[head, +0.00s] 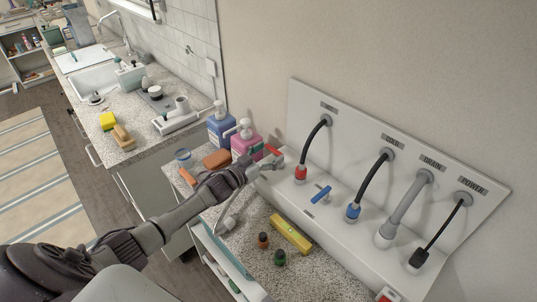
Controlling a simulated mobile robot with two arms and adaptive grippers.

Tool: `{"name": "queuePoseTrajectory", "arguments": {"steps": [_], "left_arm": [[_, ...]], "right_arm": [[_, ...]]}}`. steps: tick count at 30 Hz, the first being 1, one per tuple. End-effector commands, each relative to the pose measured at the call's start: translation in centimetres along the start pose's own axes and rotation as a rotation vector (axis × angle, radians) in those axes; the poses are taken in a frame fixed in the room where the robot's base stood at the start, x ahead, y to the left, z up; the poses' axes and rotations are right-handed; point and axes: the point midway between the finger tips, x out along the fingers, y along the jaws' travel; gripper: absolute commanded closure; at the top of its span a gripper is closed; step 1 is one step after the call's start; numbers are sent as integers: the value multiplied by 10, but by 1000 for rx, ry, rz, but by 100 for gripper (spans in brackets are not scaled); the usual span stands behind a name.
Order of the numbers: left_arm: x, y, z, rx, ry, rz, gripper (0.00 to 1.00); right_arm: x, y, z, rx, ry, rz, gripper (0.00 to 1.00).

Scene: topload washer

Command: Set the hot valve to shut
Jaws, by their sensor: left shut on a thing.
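The hot valve's red handle (274,151) shows at the left end of the white utility panel (402,262), beside the red-ended hose (300,173). My left gripper (265,163) is at this handle, shut on it, and hides part of the valve. The visible part of the handle points up and left in the picture. A blue valve handle (321,194) sits further right on the same ledge, free of any gripper. My right gripper is not in view.
Black hoses, a grey drain hose (407,207) and a power cord (440,230) rise along the panel. A blue bottle (221,130) and a pink bottle (245,144) stand close behind my left gripper.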

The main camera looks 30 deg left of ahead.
Motion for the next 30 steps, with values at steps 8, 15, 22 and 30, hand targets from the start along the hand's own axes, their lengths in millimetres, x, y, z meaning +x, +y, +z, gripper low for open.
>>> {"name": "queuePoseTrajectory", "arguments": {"steps": [8,15,22,30], "left_arm": [[0,0,1,0,-3,-1,4],[0,0,0,0,-1,-1,0],[-7,0,1,0,-1,-1,0],[-55,1,3,0,-5,0,0]], "right_arm": [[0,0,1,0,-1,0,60],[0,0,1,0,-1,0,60],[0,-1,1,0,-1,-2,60],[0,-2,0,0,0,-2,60]]}}
